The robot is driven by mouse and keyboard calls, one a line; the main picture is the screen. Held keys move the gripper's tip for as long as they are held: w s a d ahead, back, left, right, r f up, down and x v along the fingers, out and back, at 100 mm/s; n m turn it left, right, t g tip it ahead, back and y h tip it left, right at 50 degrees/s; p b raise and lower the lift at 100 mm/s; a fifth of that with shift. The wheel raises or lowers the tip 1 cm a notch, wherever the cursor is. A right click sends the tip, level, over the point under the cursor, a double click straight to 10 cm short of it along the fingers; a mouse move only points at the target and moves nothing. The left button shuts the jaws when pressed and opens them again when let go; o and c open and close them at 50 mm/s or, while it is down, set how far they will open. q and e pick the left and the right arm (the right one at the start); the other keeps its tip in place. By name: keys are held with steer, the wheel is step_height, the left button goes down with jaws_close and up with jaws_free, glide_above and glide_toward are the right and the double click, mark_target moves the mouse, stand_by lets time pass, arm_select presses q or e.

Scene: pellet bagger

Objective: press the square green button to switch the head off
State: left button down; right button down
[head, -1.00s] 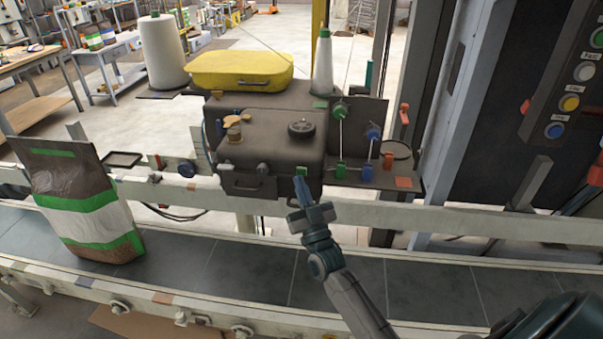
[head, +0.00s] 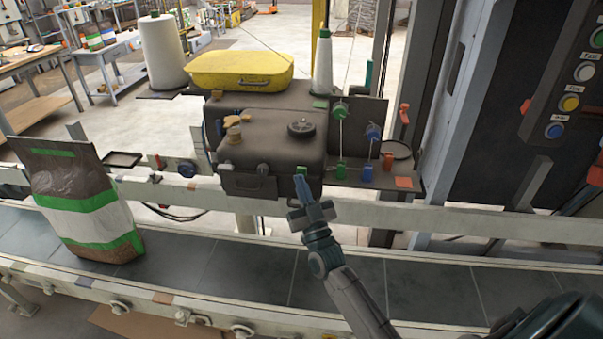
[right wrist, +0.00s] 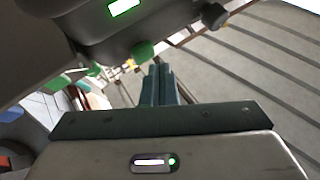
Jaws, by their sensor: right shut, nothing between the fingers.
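The dark sewing head (head: 265,140) stands behind the conveyor. The square green button (head: 301,171) is on the lower right of its front face, partly covered by my gripper. My right gripper (head: 301,180) is shut and empty, its blue-grey fingertips at the button's lower edge. In the right wrist view, a green knob-like part (right wrist: 143,52), which looks like the button, lies just beyond the shut fingertips (right wrist: 158,68). I cannot tell whether they touch. My left gripper is not in view.
A filled bag (head: 85,205) leans on the conveyor (head: 240,275) at left. A pale rail (head: 470,222) runs behind the belt. Thread guides and small coloured blocks (head: 367,174) sit right of the head. A button panel (head: 570,103) stands far right.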

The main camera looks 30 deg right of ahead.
steer(key=shift+w+d, duration=0.4)
steer(key=shift+w, duration=0.15)
stand_by(0.8)
steer(key=shift+s+a, duration=0.1)
steer(key=shift+s, duration=0.05)
steer(key=shift+s+a, duration=0.5)
steer(key=shift+s, duration=0.15)
steer(key=shift+s+a+p, duration=0.3)
steer(key=shift+s+a, duration=0.6)
steer(key=shift+s, duration=0.3)
steer(key=shift+s+a+p, duration=0.3)
steer(key=shift+s+a, duration=0.6)
steer(key=shift+s, duration=0.3)
